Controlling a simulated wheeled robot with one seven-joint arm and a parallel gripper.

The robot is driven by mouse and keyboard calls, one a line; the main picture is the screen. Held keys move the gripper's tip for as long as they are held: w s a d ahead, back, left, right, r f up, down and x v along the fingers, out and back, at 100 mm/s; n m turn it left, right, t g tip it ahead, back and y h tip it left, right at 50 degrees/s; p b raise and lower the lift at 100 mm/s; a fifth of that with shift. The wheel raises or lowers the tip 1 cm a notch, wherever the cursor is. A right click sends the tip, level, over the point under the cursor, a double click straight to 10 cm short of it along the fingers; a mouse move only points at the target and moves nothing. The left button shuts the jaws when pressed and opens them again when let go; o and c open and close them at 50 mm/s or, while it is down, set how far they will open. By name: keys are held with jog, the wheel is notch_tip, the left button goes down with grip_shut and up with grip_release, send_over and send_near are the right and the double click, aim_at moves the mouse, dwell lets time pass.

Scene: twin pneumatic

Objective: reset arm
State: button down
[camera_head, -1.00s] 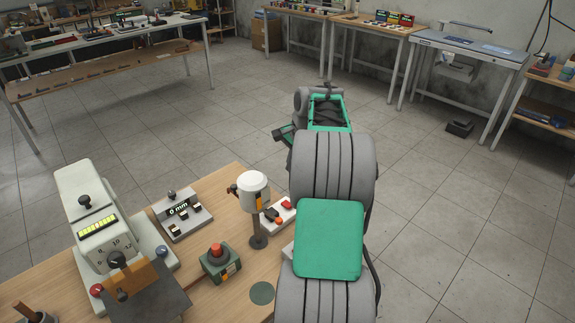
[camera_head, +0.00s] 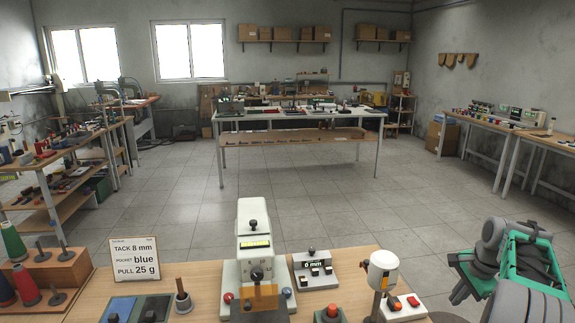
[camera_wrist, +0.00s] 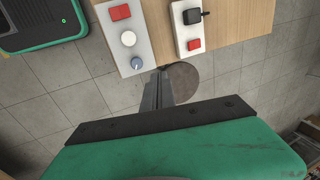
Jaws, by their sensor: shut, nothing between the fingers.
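My arm, green and grey, stands at the right edge of the head view, beside the bench's right end. My gripper shows in the wrist view (camera_wrist: 158,92), with its narrow grey fingers together and nothing between them. The fingers point toward the bench edge, near a round dark disc (camera_wrist: 184,84). In the head view the fingers cannot be made out clearly.
The wooden bench (camera_head: 205,275) holds a pale machine (camera_head: 252,225), a control box (camera_head: 315,268), a white-headed post (camera_head: 383,262), a red-button box (camera_head: 330,314), a card (camera_head: 134,262) and thread cones (camera_head: 12,242). Open tiled floor lies beyond.

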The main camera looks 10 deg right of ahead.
jog(key=s+a+f+n, duration=0.1)
jog(key=s+f+n, duration=0.1)
jog(key=s+f+n+g, duration=0.1)
jog(key=s+f+n, duration=0.1)
jog(key=f, duration=0.1)
jog(key=s+a+f+n, duration=0.1)
jog(key=s+f+n, duration=0.1)
jog(key=f+n, duration=0.1)
jog(key=shift+s+a+g+y, duration=0.3)
jog(key=shift+a, duration=0.05)
jog(key=s+a+n+g, duration=0.1)
jog(key=s+a+n, duration=0.2)
jog(key=s+a, duration=0.5)
jog(key=s+a+n+g, duration=0.15)
jog(key=s+a, duration=0.25)
jog(key=a, duration=0.8)
jog(key=w+a+r+n+t, duration=0.1)
jog(key=a+r+n+t, duration=0.1)
jog(key=a, duration=0.4)
jog(key=w+a+r+n+t, duration=0.1)
jog(key=a+r+n+t, duration=0.1)
jog(key=a+r+n, duration=0.2)
jog(key=a+r, duration=0.3)
jog(key=shift+w+a+h, duration=0.2)
jog(key=shift+w+h, duration=0.05)
jog(key=shift+h, duration=0.15)
